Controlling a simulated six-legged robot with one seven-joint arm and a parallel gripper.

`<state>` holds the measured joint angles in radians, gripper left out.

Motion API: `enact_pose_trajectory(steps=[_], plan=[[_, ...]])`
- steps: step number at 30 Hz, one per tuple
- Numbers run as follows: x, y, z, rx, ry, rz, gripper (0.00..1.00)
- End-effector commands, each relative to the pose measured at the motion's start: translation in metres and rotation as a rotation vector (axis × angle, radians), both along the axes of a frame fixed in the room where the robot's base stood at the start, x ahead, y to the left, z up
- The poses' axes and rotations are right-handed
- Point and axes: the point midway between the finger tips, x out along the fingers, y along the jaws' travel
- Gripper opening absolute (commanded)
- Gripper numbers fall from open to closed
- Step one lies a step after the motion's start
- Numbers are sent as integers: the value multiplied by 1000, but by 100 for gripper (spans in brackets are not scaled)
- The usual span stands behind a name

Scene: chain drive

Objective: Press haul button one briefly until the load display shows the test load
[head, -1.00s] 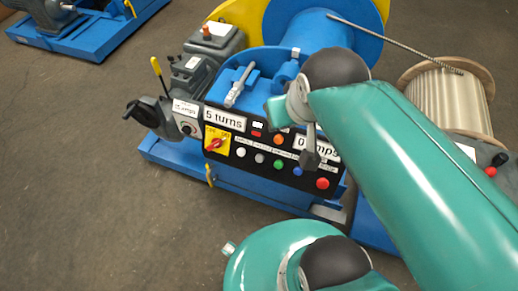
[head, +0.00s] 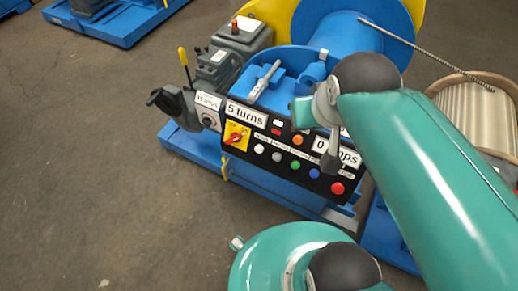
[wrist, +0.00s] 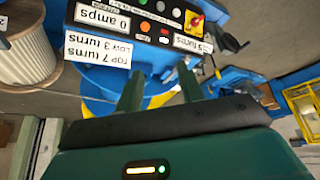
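The black control panel (head: 282,160) is on the blue winch and carries white, grey, green, blue, orange and red buttons. Their small labels are too blurred to tell which is haul button one. The turns display (head: 245,114) reads 5 turns. In the wrist view my gripper (wrist: 160,82) is open and empty, its two fingers apart and pointing toward the panel. No finger visibly touches a button.
A red and yellow rotary switch (head: 236,136) is at the panel's left. A placard (wrist: 97,50) reads TOP 7 turns, LOW 3 turns. A blue drum (head: 345,40) with rope leads to a wooden spool (head: 480,110). Bare floor (head: 90,190) lies left.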

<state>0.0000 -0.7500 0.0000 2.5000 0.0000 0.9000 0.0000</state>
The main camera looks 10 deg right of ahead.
Motion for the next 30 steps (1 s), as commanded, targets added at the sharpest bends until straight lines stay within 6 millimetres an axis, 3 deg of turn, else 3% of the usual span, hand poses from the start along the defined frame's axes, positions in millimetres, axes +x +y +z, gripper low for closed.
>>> enact_pose_trajectory(steps=[8,12,14,30], plan=[[0,0,0,0,0,0,36],[0,0,0,0,0,0,9],[0,0,0,0,0,0,0],[0,0,0,0,0,0,0]])
